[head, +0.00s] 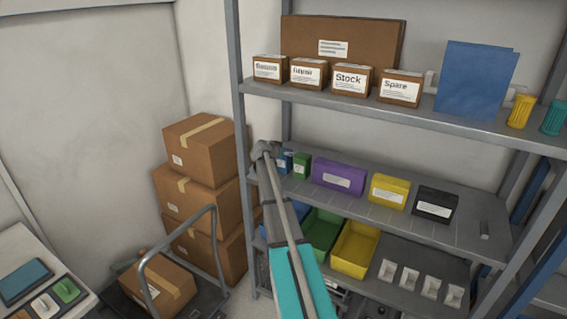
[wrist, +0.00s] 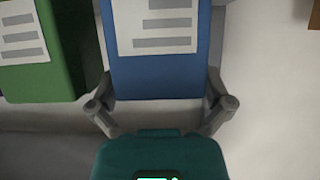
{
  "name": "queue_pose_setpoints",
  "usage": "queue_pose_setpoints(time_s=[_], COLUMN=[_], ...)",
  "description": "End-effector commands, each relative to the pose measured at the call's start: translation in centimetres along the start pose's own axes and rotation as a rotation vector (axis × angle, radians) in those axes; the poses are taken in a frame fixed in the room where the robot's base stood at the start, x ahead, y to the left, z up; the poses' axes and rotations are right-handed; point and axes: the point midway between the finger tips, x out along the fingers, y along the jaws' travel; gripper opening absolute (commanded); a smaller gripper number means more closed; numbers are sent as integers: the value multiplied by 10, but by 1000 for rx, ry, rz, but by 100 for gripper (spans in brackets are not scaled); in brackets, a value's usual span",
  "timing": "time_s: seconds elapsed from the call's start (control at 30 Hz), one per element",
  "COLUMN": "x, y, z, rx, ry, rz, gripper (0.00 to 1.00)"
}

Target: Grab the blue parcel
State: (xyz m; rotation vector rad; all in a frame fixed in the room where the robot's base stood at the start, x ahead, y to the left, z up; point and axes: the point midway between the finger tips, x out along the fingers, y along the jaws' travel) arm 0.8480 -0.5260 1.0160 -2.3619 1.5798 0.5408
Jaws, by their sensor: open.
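The blue parcel (wrist: 160,76) with a white label fills the upper middle of the wrist view. In the head view the blue parcel (head: 286,161) is on the middle shelf, partly hidden behind my gripper (head: 265,150). My gripper is open, with one finger at each side of the blue parcel in the wrist view. The left finger lies by the gap between it and the green parcel (wrist: 45,70). I cannot tell whether either finger touches the blue parcel.
The green parcel stands close on the left in the wrist view. Purple (head: 338,177), yellow (head: 389,191) and black (head: 436,204) parcels share the shelf. A grey upright (head: 238,110) and stacked cartons (head: 200,150) are left of my gripper.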

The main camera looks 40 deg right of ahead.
Motion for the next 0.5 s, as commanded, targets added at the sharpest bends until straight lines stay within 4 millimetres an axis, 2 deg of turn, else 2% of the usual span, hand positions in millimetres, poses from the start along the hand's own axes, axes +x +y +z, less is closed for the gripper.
queue_pose_setpoints(time_s=[0.23,0.27,0.5], x=[0,0,0], y=[0,0,0], z=[0,0,0], rx=[0,0,0], ry=[0,0,0], rz=[0,0,1], gripper=[100,96,52])
